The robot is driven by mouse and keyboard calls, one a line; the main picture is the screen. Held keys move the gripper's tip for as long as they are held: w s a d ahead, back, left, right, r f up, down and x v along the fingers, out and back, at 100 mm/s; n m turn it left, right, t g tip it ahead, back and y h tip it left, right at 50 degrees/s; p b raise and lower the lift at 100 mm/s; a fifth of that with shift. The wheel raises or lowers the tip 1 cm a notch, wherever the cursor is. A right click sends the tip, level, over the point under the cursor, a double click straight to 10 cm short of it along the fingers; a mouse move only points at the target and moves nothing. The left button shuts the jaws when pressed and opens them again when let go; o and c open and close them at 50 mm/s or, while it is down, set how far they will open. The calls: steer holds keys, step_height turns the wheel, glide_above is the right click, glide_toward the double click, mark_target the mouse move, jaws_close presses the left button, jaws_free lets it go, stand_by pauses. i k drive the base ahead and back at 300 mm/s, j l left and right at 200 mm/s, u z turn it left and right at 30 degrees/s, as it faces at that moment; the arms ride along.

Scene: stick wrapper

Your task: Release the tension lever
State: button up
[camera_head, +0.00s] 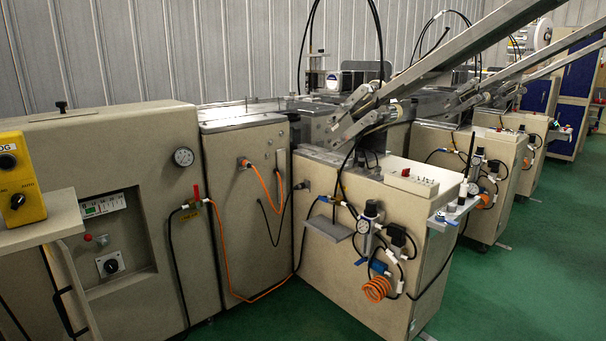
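I cannot tell for certain which part is the tension lever. A small red upright handle (196,192) stands on a fitting at the right edge of the left beige cabinet, where black and orange hoses meet. Black knob-like parts also show on top of the left cabinet (62,106) and on the yellow control box (17,201). My gripper is not in view, and nothing is seen touching these parts.
Beige machine cabinets (250,200) run from left to right, with a pressure gauge (183,156), hoses and an orange coiled hose (377,289) on their fronts. Long metal beams (470,45) slant above the right side. Green floor (530,280) is clear at lower right.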

mark_target(88, 237)
steer(key=u, duration=1.25)
steer(key=i+l+z, duration=0.25)
steer(key=i+l, duration=1.3)
steer(key=l, duration=0.15)
steer(key=j, duration=0.6)
steer(key=k+j, duration=0.15)
steer(key=j, duration=0.5)
